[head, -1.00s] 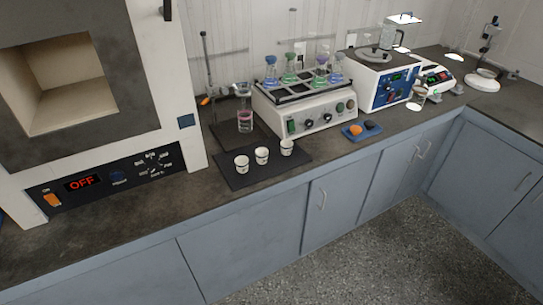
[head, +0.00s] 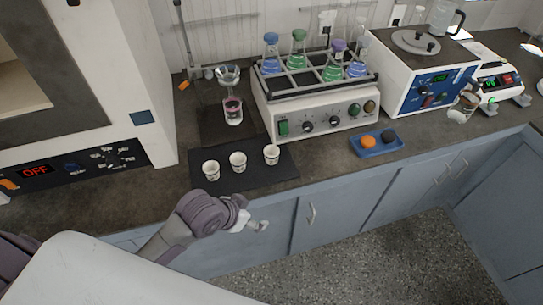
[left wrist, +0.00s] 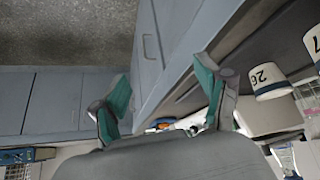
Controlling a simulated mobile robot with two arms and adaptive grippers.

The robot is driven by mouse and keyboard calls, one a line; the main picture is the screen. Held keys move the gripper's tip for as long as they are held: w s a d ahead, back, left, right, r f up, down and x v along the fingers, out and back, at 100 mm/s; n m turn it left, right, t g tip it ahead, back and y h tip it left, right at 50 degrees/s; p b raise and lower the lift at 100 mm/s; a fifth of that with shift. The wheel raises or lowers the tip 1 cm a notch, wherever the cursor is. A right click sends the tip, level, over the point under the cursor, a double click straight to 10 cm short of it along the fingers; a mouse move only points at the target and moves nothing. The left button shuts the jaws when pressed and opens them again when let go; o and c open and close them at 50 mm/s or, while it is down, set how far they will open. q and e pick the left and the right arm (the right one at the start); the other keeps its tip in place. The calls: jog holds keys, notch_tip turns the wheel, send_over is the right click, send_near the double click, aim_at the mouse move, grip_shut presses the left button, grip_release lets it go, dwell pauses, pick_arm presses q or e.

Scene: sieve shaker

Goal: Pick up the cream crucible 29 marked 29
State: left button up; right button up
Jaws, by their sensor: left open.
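Three small cream crucibles stand upright in a slanting row on a black mat (head: 262,177): left (head: 211,170), middle (head: 238,161) and right (head: 272,154). Their numbers are too small to read in the head view. In the left wrist view one crucible (left wrist: 268,84) seems to read 26 and another (left wrist: 314,45), cut by the edge, shows a 7. I cannot tell which one is 29. My left gripper (head: 257,225) is in front of the mat, apart from the crucibles. Its two fingers are spread and empty in the left wrist view (left wrist: 163,100). My right gripper is not in view.
A furnace (head: 143,80) stands left of the mat. A shaker (head: 318,123) with flasks is behind right, and a beaker under a funnel (head: 233,112) behind. A blue tray (head: 378,152) with an orange and a dark item lies right. Cabinet fronts (head: 335,205) drop below the bench edge.

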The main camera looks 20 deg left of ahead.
pick_arm(q)
jog(key=w+r+m+h, duration=0.1)
jog(key=w+r+m, duration=0.1)
jog(key=w+r, duration=0.3)
jog(key=t+h, duration=0.1)
jog(key=t, duration=0.1)
send_near(272, 153)
jog(key=shift+w+d+f+n+p, duration=0.35)
jog(key=shift+w+d, duration=0.25)
jog(key=shift+d, duration=0.1)
jog(key=shift+w+d+f, duration=0.2)
jog(key=shift+w+f, duration=0.1)
jog(key=shift+f, duration=0.15)
jog(key=shift+w+d+f, duration=0.15)
jog(key=shift+d, duration=0.05)
jog(key=p+x, duration=0.1)
jog(key=x, duration=0.2)
jog(key=shift+d+f, duration=0.2)
jog(key=shift+d, duration=0.1)
jog(key=shift+w+d+f, duration=0.2)
jog(key=shift+w+f, duration=0.15)
jog(key=shift+f, duration=0.05)
jog(key=c, duration=1.3)
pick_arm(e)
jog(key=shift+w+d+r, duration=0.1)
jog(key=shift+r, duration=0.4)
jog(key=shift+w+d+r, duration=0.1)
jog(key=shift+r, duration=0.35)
